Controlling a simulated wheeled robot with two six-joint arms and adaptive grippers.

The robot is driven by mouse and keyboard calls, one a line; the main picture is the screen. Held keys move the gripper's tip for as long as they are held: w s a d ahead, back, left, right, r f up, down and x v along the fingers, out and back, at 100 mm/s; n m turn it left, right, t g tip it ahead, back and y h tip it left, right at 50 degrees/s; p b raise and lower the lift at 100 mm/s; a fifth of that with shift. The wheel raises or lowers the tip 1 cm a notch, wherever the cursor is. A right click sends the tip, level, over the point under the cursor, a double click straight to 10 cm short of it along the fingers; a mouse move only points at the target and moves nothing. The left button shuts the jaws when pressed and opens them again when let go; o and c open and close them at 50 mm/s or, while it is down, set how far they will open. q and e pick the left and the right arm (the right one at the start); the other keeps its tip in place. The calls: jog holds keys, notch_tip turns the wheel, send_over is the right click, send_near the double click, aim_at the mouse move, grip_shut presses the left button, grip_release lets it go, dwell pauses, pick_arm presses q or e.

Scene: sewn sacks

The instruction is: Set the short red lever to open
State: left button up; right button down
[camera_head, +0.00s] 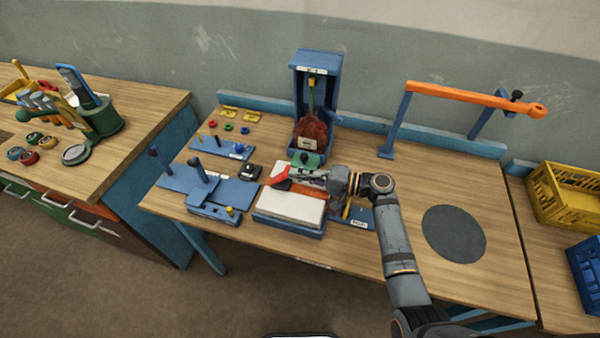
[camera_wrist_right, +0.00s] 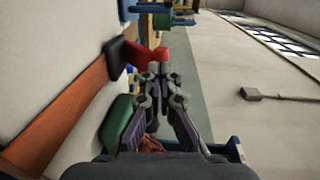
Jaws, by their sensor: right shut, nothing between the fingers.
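The short red lever (camera_head: 279,176) shows in the head view near the middle of the table, at the left end of my right gripper. In the right wrist view the red lever (camera_wrist_right: 150,55) lies just beyond the fingertips, beside a dark block (camera_wrist_right: 121,56). My right gripper (camera_head: 296,174) is shut and empty, reaching in from the right, low over the table. Its fingers also show in the wrist view (camera_wrist_right: 156,76), close to the lever; I cannot tell whether they touch it. My left gripper is not in view.
A blue stand (camera_head: 318,70) with a dark red sack (camera_head: 311,132) rises behind. A white pad on a blue base (camera_head: 290,226) lies in front. Blue fixtures (camera_head: 206,182) stand to the left, an orange-barred frame (camera_head: 470,96) to the right. The table around the grey disc (camera_head: 454,234) is clear.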

aim_at(289, 166)
jog(key=shift+a+r+h+p, duration=0.15)
jog(key=shift+r+h+p, duration=0.1)
jog(key=shift+h+p, duration=0.1)
jog(key=shift+r, duration=0.1)
jog(key=shift+w+a+r+p, duration=0.15)
jog(key=shift+a+r+p, duration=0.05)
jog(key=shift+p, duration=0.15)
jog(key=shift+w+a+r, duration=0.15)
jog(key=shift+a+r, duration=0.2)
jog(key=shift+a, duration=0.2)
jog(key=shift+w+a+r, duration=0.15)
jog(key=shift+a+r, duration=0.2)
jog(key=shift+a, duration=0.15)
jog(key=shift+d, duration=0.2)
jog(key=v, duration=1.1)
jog(key=shift+d+r, duration=0.15)
jog(key=shift+d, duration=0.1)
